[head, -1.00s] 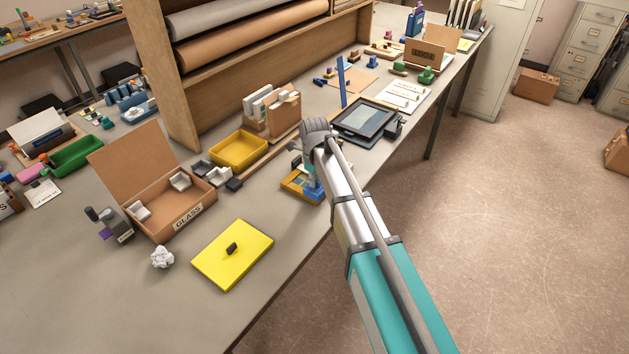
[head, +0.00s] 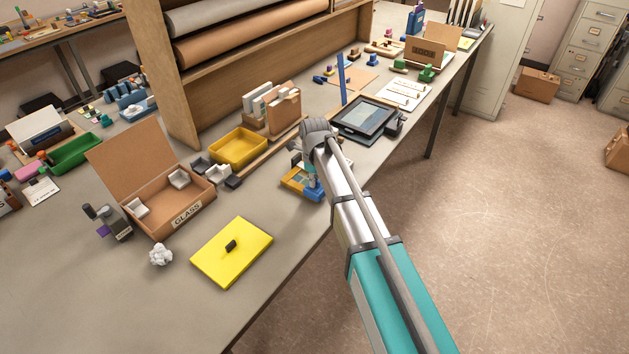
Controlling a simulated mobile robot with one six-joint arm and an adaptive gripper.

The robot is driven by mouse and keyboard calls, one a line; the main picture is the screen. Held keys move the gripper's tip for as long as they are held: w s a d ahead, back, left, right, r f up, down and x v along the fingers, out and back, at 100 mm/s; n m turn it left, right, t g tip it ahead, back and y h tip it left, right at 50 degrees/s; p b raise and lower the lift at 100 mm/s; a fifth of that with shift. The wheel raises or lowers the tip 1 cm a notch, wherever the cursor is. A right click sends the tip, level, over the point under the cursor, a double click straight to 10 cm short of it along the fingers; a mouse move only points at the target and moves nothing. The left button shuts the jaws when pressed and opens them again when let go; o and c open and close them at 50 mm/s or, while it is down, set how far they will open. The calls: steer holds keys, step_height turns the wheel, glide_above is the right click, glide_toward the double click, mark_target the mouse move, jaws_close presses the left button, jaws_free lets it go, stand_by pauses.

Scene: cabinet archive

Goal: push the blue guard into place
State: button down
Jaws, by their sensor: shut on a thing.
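A small orange-framed fixture (head: 291,184) with blue parts lies near the table's front edge, just left of my wrist. A blue upright part (head: 314,189), which looks like the blue guard, stands at its right side. My gripper (head: 309,175) points down at this part and is shut on it. My wrist and arm hide much of the fingers and the fixture's right side. I cannot tell whether the guard is seated fully.
A black-framed tablet-like tray (head: 366,118) lies right behind my wrist. A tall thin blue post (head: 342,82) stands behind it. A yellow tray (head: 238,149), a cardboard GLASS box (head: 184,214) and a yellow lid (head: 215,262) are to the left.

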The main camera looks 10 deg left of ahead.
steer(key=shift+f+b, duration=0.75)
steer(key=shift+f, duration=0.05)
steer(key=c, duration=0.7)
jaws_free()
steer(key=o, duration=0.5)
steer(key=shift+r, duration=0.2)
steer(key=shift+r+p, duration=2.8)
steer(key=shift+p, duration=0.25)
steer(key=shift+f, duration=0.2)
